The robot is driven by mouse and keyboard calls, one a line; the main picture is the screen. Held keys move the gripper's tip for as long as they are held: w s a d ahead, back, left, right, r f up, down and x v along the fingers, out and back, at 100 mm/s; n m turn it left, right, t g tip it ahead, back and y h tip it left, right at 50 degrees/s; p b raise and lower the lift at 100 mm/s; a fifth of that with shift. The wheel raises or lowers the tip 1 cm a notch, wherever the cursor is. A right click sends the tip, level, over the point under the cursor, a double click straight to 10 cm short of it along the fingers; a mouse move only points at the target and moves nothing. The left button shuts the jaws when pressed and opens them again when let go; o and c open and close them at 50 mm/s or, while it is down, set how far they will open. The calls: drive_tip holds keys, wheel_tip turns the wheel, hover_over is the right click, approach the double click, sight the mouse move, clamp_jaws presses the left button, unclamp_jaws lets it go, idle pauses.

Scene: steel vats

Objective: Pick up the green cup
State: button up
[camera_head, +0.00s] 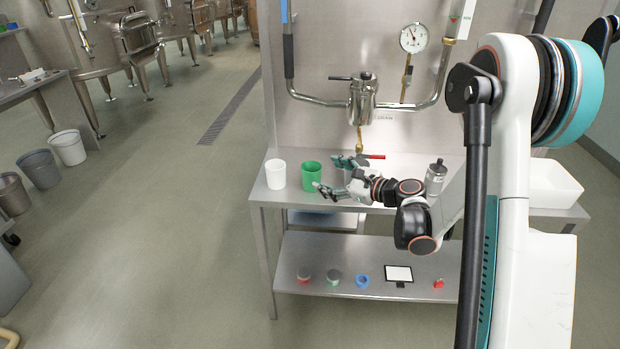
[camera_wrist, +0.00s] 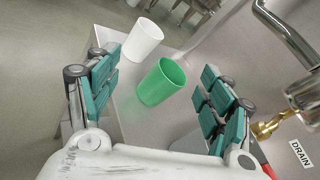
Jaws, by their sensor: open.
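The green cup (camera_head: 312,176) stands upright on the upper steel table, just right of a white cup. It also shows in the wrist view (camera_wrist: 161,82), ahead of my gripper and between its two fingers. My gripper (camera_head: 328,176) is at the cup's right in the head view, with its fingers spread apart. In the wrist view my gripper (camera_wrist: 158,88) is open and empty, with teal pads on both sides. The cup appears apart from the pads.
A white cup (camera_head: 275,174) stands close left of the green one. A brass drain tap (camera_head: 360,140) and a red handle (camera_head: 373,156) are behind my gripper. A metal canister (camera_head: 436,177) and white basin (camera_head: 555,184) are to the right. Small items lie on the lower shelf (camera_head: 312,262).

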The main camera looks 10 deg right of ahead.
sight(319, 173)
drive_tip(key=d+f+m, duration=0.1)
drive_tip(key=d+f+m+t, duration=0.1)
drive_tip(key=d+f+m, duration=0.1)
drive_tip(key=w+d+f+m+t, duration=0.1)
drive_tip(key=f+m, duration=0.1)
drive_tip(key=shift+d+y, duration=0.3)
drive_tip(key=shift+d, duration=0.05)
drive_tip(key=shift+w+a+r+p, duration=0.1)
drive_tip(key=shift+w+a+p, duration=0.15)
drive_tip(key=shift+w+p, duration=0.3)
drive_tip(key=p+x, duration=0.1)
drive_tip(key=x, duration=0.5)
drive_tip(key=shift+w+a+f, duration=0.1)
drive_tip(key=shift+w+f, duration=0.05)
drive_tip(key=shift+f, duration=0.05)
drive_tip(key=shift+w+a, duration=0.2)
drive_tip(key=shift+w, duration=0.25)
drive_tip(key=b+x, duration=0.2)
drive_tip(key=x, duration=0.2)
drive_tip(key=shift+a+f, duration=0.1)
drive_tip(key=shift+a, duration=0.15)
drive_tip(key=shift+w+a, duration=0.25)
drive_tip(key=shift+w, duration=0.2)
drive_tip(key=c, duration=1.2)
